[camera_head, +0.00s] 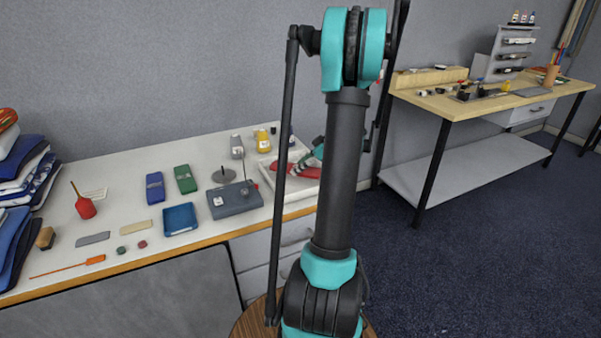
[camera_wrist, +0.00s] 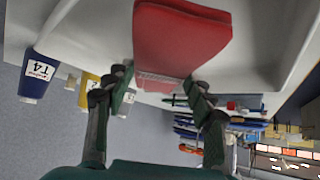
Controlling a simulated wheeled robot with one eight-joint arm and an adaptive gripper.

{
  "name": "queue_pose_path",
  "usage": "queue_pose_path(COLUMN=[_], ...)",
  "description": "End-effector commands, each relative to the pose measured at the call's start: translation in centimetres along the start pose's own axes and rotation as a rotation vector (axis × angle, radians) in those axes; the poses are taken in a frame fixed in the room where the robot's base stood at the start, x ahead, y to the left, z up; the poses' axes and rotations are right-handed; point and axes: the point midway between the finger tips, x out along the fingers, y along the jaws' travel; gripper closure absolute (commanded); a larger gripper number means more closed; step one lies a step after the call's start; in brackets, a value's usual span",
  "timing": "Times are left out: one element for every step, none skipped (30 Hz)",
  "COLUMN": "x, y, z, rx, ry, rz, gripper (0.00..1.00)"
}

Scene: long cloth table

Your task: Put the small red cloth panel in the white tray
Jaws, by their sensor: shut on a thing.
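The small red cloth panel (camera_wrist: 180,38) is pinched between the fingertips of my gripper (camera_wrist: 158,82) in the wrist view. It hangs out from the fingers, with its gripped edge pale or striped. The white tray (camera_wrist: 272,60) fills the background behind it. In the head view the red panel (camera_head: 303,171) shows over the white tray (camera_head: 302,192) at the table's right end. My arm covers part of the tray and most of the gripper. I cannot tell whether the panel touches the tray floor.
A yellow bottle (camera_head: 263,141) and a grey bottle (camera_head: 237,147) stand just behind and left of the tray. A grey box (camera_head: 235,199) is close on its left. Blue and green packs, a blue tray (camera_head: 180,219) and a red oil can (camera_head: 85,207) lie further left.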

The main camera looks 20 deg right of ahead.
Motion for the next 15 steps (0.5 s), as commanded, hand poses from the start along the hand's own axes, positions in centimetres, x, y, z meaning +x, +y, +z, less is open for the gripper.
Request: queue_pose_path(x=[0.5,0.8,1.2,1.5,1.7,1.9,1.9,1.9,1.9,1.9,1.9,1.9,1.9,1.9,2.0], y=[0.1,0.1,0.1,0.1,0.1,0.0,0.0,0.0,0.0,0.0,0.0,0.0,0.0,0.0,0.0], z=[0.5,0.8,1.2,1.5,1.7,1.9,1.9,1.9,1.9,1.9,1.9,1.9,1.9,1.9,2.0], rx=[0.000,0.000,0.000,0.000,0.000,0.000,0.000,0.000,0.000,0.000,0.000,0.000,0.000,0.000,0.000], ry=[0.000,0.000,0.000,0.000,0.000,0.000,0.000,0.000,0.000,0.000,0.000,0.000,0.000,0.000,0.000], rz=[0.000,0.000,0.000,0.000,0.000,0.000,0.000,0.000,0.000,0.000,0.000,0.000,0.000,0.000,0.000], gripper=[0.80,0.80,0.80,0.80,0.80,0.80,0.80,0.80,0.80,0.80,0.80,0.80,0.80,0.80,0.80])
